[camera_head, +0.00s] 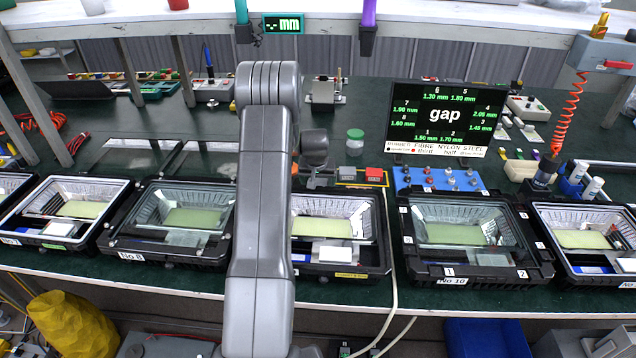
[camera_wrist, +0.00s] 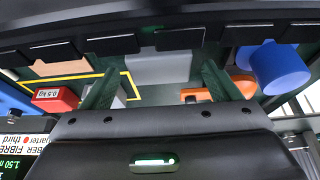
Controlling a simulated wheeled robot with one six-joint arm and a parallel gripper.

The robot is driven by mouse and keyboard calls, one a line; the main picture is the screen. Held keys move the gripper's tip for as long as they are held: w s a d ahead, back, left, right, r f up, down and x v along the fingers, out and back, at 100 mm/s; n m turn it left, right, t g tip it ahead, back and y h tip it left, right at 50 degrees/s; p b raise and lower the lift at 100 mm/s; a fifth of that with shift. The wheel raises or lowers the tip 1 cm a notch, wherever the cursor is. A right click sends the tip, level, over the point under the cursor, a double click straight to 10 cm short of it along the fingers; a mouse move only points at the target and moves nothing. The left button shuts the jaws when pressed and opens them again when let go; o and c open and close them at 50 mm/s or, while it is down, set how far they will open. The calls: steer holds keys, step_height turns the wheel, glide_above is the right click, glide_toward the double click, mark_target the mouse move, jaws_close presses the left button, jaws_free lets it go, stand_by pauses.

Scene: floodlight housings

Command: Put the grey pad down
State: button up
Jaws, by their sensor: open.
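A plain grey block (camera_wrist: 158,68), which looks like the grey pad, shows between and beyond the two fingers of my gripper (camera_wrist: 160,76) in the wrist view. The fingers stand wide apart, with a gap on both sides of the block, so my gripper is open and not holding it. The block appears to lie on the green bench top; its lower part is hidden by the gripper body. In the head view, my arm hides much of the spot, and my gripper (camera_head: 316,172) is only partly visible behind it.
A red 0.5 kg block (camera_wrist: 55,99) and a yellow outline lie left of the fingers; an orange item (camera_wrist: 235,85) and blue cylinder (camera_wrist: 280,68) lie right. In the head view, floodlight housings (camera_head: 467,275) line the front edge. A gap display (camera_head: 445,115) and small jar (camera_head: 355,141) stand behind.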

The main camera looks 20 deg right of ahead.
steer(key=b+v, duration=0.1)
steer(key=v, duration=0.9)
steer(key=shift+r, duration=0.2)
steer(key=shift+s, duration=0.1)
steer(key=p+x, duration=0.1)
steer(key=x, duration=1.1)
steer(key=shift+f, duration=0.35)
steer(key=shift+r, duration=0.3)
steer(key=shift+f, duration=0.1)
